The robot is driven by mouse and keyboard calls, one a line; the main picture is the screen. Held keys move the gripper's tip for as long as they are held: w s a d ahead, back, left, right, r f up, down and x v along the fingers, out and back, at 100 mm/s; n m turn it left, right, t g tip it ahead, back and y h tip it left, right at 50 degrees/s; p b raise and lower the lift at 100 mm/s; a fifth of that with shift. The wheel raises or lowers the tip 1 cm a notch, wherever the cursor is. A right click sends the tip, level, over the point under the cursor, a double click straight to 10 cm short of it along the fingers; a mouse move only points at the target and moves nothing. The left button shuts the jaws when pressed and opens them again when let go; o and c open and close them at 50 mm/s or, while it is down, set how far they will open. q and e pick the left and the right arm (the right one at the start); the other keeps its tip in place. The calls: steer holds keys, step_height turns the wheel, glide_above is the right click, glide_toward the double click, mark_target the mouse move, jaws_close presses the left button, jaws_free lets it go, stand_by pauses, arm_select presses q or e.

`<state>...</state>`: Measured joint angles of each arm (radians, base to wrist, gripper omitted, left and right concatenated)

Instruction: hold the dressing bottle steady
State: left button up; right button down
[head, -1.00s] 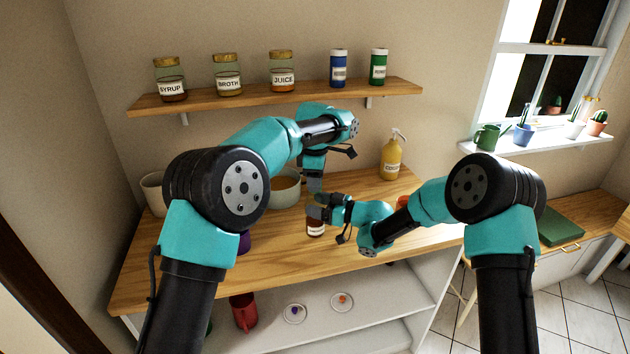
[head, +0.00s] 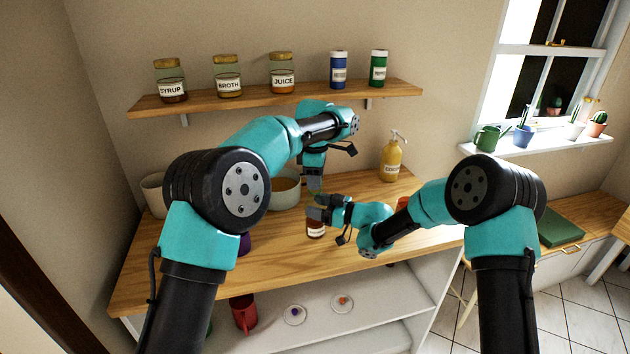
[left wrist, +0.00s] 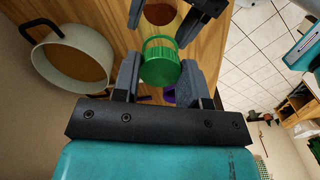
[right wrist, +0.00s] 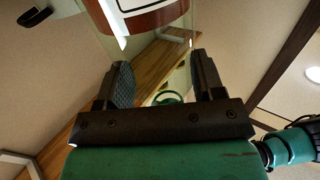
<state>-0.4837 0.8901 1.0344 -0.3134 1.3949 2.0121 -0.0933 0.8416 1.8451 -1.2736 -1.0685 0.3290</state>
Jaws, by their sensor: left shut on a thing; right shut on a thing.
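The dressing bottle (head: 316,229), dark red-brown with a white label, stands upright on the wooden counter. My right gripper (head: 317,212) is shut on its upper part. In the right wrist view the bottle's label (right wrist: 155,18) fills the top, beyond the right fingers (right wrist: 160,62). My left gripper (head: 314,187) is just above, pointing down. In the left wrist view it (left wrist: 158,70) is shut on a green cap (left wrist: 159,65). A round brown surface, apparently the open bottle top (left wrist: 160,14), shows apart from the cap, beside my right gripper's fingers.
A pot (head: 286,188) stands left of the grippers. A yellow pump bottle (head: 392,160) stands at the back right. Several jars and shakers line the wall shelf (head: 300,94) above. A red mug (head: 244,312) and small plates (head: 294,315) are on the lower shelf.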

arm_select(q)
steer(key=shift+r, duration=0.25)
steer(key=shift+r, duration=0.25)
steer(key=shift+r, duration=2.05)
arm_select(e)
steer(key=shift+c, duration=0.8)
jaws_free()
steer(key=shift+d, duration=0.1)
steer(key=v, duration=1.1)
steer(key=shift+s+d, duration=0.25)
steer(key=shift+d, duration=0.1)
